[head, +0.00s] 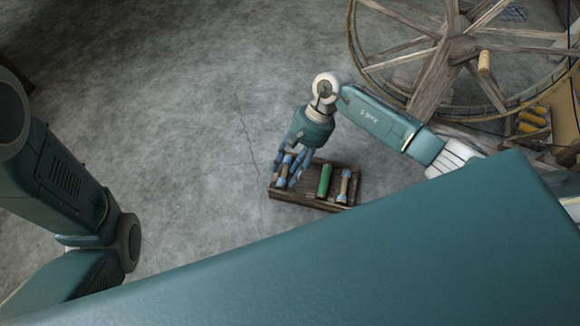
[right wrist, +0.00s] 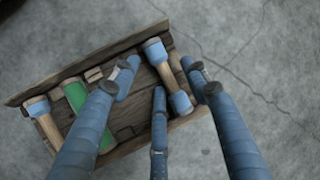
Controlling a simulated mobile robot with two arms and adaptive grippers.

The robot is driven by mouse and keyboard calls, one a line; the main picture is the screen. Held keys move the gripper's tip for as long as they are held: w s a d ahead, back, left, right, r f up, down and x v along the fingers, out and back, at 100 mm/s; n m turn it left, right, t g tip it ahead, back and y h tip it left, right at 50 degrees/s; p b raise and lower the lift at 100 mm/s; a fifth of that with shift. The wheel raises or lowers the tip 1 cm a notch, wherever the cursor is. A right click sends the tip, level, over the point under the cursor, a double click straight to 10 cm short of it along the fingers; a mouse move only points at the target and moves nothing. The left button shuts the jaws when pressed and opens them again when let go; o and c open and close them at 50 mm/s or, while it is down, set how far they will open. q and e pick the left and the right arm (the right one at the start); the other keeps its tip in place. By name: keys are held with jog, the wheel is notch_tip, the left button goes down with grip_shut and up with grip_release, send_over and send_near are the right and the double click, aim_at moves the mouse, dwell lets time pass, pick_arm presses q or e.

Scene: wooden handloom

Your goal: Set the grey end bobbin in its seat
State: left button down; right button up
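A wooden tray (head: 313,203) on the floor holds the bobbins; it also shows in the right wrist view (right wrist: 85,66). Two bobbins have grey-blue ends and pale wooden shafts. One (right wrist: 155,50) lies at the tray's right side in the wrist view, the other (head: 344,186) at the tray's right in the head view. I cannot tell which one the task means. My right gripper (head: 291,178) is over the tray's left part in the head view. Its blue fingers are spread and empty in the wrist view (right wrist: 160,82), around the first bobbin. My left gripper and the seat are not identifiable.
A green bobbin (head: 324,180) lies between the two others in the tray. A large spoked wooden wheel (head: 460,48) stands behind my right arm. Yellow bobbins (head: 532,120) sit at the right edge. The grey floor left of the tray is clear.

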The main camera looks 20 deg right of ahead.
jog(key=v, duration=1.2)
